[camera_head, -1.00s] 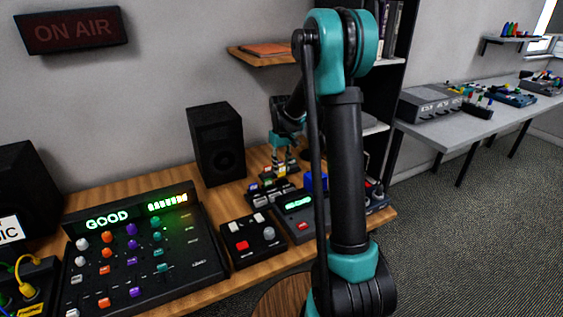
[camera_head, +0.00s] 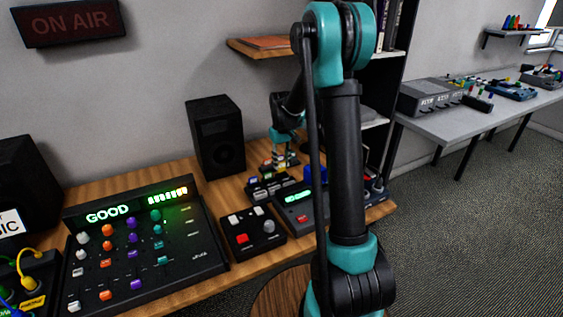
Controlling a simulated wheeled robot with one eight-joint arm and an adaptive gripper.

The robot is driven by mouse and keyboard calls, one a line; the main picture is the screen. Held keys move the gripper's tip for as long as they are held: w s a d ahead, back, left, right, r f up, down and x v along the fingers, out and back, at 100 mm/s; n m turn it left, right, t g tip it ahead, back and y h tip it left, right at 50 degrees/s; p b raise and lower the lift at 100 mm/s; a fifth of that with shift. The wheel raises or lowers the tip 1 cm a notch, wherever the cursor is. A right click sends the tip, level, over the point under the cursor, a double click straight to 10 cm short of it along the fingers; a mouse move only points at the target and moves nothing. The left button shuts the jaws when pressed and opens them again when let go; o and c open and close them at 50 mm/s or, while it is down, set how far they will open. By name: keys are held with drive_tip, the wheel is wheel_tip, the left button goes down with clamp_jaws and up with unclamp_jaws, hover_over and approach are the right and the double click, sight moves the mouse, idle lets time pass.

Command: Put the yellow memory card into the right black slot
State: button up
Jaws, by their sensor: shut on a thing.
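My gripper (camera_head: 285,160) is small in the head view, at the back of the wooden desk, pointing down. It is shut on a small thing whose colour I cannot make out. Just below it is a low stand with small coloured pieces (camera_head: 270,168); I cannot single out the yellow memory card among them. In front of the stand is a low black unit (camera_head: 268,186) with small coloured pieces on top. Its slots are too small to tell apart, and my arm hides the area to its right.
A black speaker (camera_head: 217,140) stands left of my gripper. In front are a device with a green display (camera_head: 297,198), a small black button box (camera_head: 252,232) and a large console reading GOOD (camera_head: 140,245). A wooden shelf (camera_head: 262,49) hangs above.

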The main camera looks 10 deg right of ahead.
drive_tip(key=shift+f, duration=1.4)
idle(1.7)
drive_tip(key=o, duration=1.4)
drive_tip(key=shift+r, duration=3.5)
